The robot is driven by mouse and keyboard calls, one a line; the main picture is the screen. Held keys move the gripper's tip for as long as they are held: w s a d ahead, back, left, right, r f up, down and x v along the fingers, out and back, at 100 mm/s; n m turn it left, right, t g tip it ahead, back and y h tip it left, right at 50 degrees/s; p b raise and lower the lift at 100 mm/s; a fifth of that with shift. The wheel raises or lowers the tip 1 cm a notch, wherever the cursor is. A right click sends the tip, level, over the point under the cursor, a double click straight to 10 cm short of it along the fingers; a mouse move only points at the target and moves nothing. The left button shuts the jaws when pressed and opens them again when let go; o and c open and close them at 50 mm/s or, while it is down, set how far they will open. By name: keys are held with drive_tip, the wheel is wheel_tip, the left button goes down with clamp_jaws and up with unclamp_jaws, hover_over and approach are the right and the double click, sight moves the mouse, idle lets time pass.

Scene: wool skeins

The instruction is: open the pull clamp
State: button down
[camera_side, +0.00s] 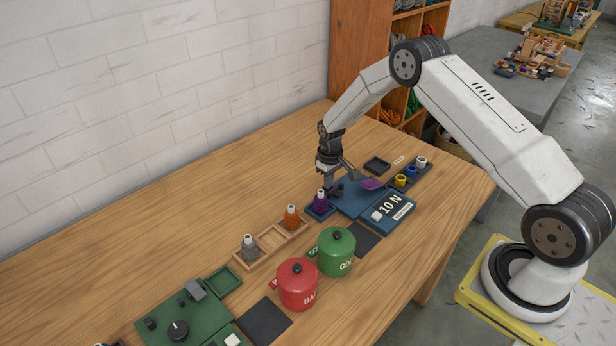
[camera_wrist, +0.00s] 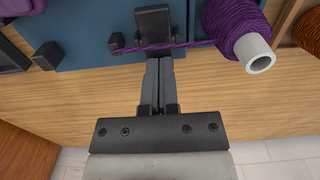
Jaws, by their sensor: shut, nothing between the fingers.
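The dark clamp (camera_wrist: 153,20) sits at the edge of the blue tester plate (camera_wrist: 90,45), at the top centre of the wrist view. A purple yarn strand (camera_wrist: 190,44) runs from the purple wool cone (camera_wrist: 232,22) across the clamp to a small dark post (camera_wrist: 116,42). I cannot tell whether the clamp's jaw is open. My gripper (camera_wrist: 166,62) is shut and empty, its fingertips right by the clamp's near side; contact is unclear. In the side view my gripper (camera_side: 331,192) points down at the plate's wall-side edge, beside the purple cone (camera_side: 321,202), and largely hides the clamp.
The tester's "10 N" display (camera_side: 388,206) and a purple piece (camera_side: 372,184) lie on the right. An orange cone (camera_side: 291,217) and a grey cone (camera_side: 249,248) stand in a wooden rack. Green (camera_side: 336,252) and red (camera_side: 297,284) canisters stand in front. The wall side is clear.

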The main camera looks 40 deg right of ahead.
idle(0.3)
drive_tip(key=shift+r, duration=3.45)
drive_tip(key=s+a+r+t, duration=0.1)
drive_tip(key=s+a+r, duration=0.6)
drive_tip(key=s+r, duration=0.2)
drive_tip(key=s+a+r, duration=0.1)
drive_tip(key=s+a, duration=0.2)
drive_tip(key=s, duration=0.4)
drive_tip(key=s+a+r+t, duration=0.1)
drive_tip(key=s+a+r, duration=0.1)
drive_tip(key=s, duration=0.5)
drive_tip(key=shift+s+a+r+t, duration=0.2)
drive_tip(key=shift+s+a+t, duration=0.1)
drive_tip(key=shift+a, duration=0.1)
